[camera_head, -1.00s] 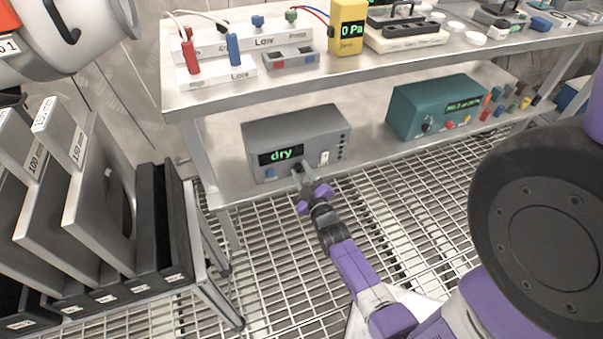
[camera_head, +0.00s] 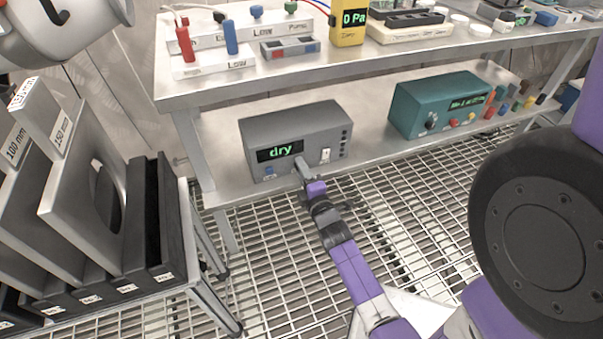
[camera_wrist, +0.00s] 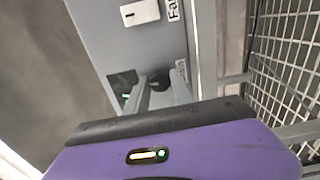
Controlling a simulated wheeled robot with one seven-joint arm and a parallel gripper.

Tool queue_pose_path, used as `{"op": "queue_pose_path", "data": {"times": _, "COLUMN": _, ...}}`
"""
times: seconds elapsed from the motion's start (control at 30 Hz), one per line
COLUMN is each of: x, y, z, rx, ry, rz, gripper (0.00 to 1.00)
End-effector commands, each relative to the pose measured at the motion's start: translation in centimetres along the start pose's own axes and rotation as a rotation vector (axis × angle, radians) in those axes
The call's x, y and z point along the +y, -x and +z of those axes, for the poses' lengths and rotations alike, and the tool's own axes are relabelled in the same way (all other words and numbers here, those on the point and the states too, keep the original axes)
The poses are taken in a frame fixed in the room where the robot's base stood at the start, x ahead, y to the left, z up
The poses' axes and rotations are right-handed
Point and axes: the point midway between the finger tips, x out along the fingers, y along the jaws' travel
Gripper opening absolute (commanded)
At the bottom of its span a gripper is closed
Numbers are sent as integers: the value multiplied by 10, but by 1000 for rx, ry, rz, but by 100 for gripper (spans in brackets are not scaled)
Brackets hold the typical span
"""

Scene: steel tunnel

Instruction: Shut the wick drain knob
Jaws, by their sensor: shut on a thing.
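The grey box (camera_head: 300,130) with a green "dry" display (camera_head: 280,151) stands on the lower shelf. In the wrist view a small black knob (camera_wrist: 160,79) sits on the face of this box (camera_wrist: 105,30). My gripper (camera_head: 299,165) reaches the lower front of the box from below. In the wrist view its two grey fingers (camera_wrist: 159,92) are closed around the knob's sides.
A white switch (camera_head: 325,155) is to the right of the gripper, and a blue knob (camera_head: 269,172) to its left. A teal box (camera_head: 440,103) stands further right. The upper shelf (camera_head: 200,90) overhangs behind. A rack of framed plates (camera_head: 80,190) stands at left.

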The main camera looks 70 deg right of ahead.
Motion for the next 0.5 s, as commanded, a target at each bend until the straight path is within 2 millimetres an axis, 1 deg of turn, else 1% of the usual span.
{"op": "queue_pose_path", "data": {"times": 0.03, "x": -3, "y": 1, "z": -1, "rx": 1, "ry": 31, "rz": 1, "gripper": 0}}
{"op": "queue_pose_path", "data": {"times": 0.2, "x": -2, "y": 0, "z": -1, "rx": 1, "ry": 118, "rz": -1, "gripper": 0}}
{"op": "queue_pose_path", "data": {"times": 0.5, "x": -1, "y": 0, "z": -1, "rx": 2, "ry": 189, "rz": -1, "gripper": 0}}
